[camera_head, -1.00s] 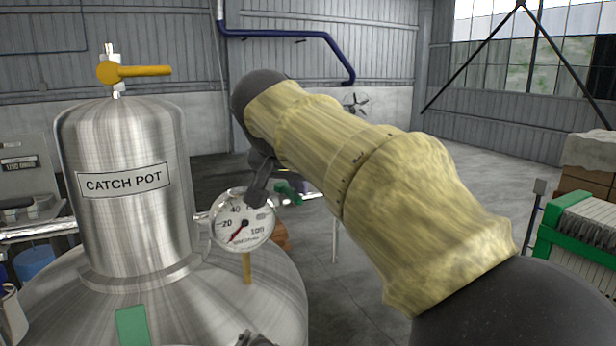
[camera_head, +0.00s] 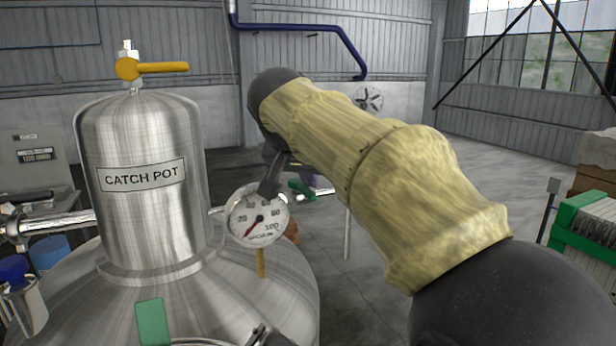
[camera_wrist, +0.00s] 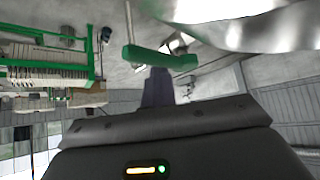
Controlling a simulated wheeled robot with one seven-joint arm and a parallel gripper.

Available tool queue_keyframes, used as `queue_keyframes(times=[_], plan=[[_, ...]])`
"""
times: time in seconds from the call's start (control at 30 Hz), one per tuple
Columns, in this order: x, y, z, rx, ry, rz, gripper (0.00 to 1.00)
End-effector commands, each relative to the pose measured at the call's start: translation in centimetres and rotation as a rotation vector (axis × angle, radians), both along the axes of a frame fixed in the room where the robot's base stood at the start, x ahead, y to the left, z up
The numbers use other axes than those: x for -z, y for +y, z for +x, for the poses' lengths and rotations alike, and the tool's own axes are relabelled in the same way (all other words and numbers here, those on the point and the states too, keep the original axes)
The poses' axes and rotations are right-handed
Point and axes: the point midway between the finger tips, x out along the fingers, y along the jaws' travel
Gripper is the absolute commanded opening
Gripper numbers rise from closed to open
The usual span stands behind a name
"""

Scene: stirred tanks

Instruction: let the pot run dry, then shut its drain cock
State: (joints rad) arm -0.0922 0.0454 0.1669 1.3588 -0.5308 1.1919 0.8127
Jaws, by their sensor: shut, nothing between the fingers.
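The steel catch pot (camera_head: 140,225), labelled CATCH POT, stands at the left of the head view. A yellow lever valve (camera_head: 150,68) tops it, its lever lying level to the right. A green handle (camera_head: 300,188) shows beyond my gripper. A green bar handle (camera_wrist: 160,58), which looks like the same one, lies across the wrist view just past my fingers. I cannot tell whether it is the drain cock. My gripper (camera_head: 268,188) is shut and empty, overlapping the gauge's upper edge. Its dark fingers show in the wrist view (camera_wrist: 158,88), seemingly apart from the handle. No liquid or flow is visible.
A round dial gauge (camera_head: 257,218) stands right of the pot, needle low. A broad steel vessel top (camera_head: 215,300) lies below the pot. A green-framed rack (camera_head: 585,235) is at the right. The grey floor between shows free room.

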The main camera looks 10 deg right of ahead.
Motion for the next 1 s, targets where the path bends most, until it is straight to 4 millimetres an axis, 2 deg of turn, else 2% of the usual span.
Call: queue_keyframes(times=[0.23, 0.37, 0.63, 0.7, 1.0], plan=[[0.1, 0.5, 0.0, -0.009, 0.003, 0.0, 0.0], [0.0, 0.0, 0.0, -0.009, 0.003, 0.0, 0.0], [-0.9, -3.7, 0.4, -0.008, 0.0, 0.002, 0.0], [-1.6, -2.4, 0.3, -0.017, -0.003, 0.001, 0.0], [-4.9, 0.4, -0.3, -0.013, -0.002, 0.001, 0.0]])
